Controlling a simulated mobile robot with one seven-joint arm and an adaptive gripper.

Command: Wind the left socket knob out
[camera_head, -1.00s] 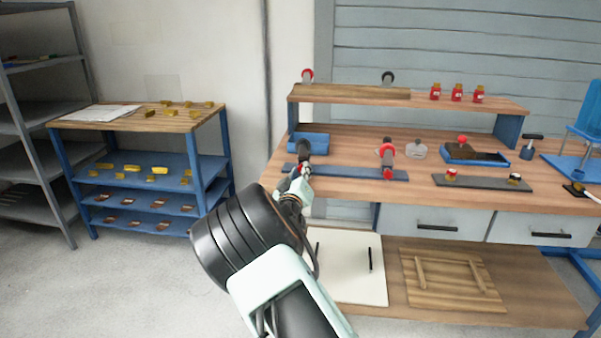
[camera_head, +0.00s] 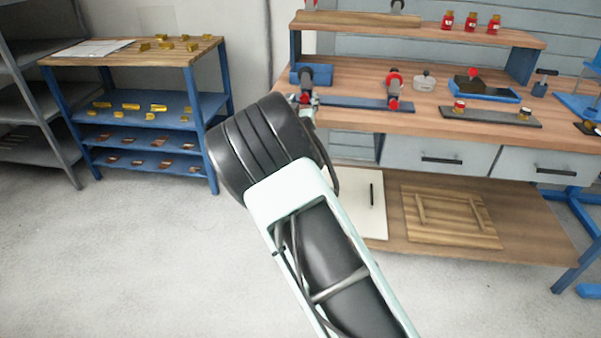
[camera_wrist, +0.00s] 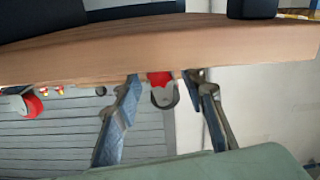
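In the head view a blue strip (camera_head: 350,103) lies along the bench's front left. A second socket (camera_head: 394,86) with red parts stands at the strip's right end. My gripper (camera_head: 309,107) is at the left socket, mostly hidden behind my arm. In the wrist view my gripper (camera_wrist: 165,112) is open, its two fingers well apart. A red knob with a grey end (camera_wrist: 163,86) shows between them in the picture; contact cannot be told. Another red round part (camera_wrist: 33,103) is at far left.
The wooden bench (camera_head: 440,90) carries a raised shelf (camera_head: 430,30) with red jars. A dark plate (camera_head: 490,117) and blue tray (camera_head: 487,90) lie to the right. A blue rack (camera_head: 150,105) stands left, with clear floor in front.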

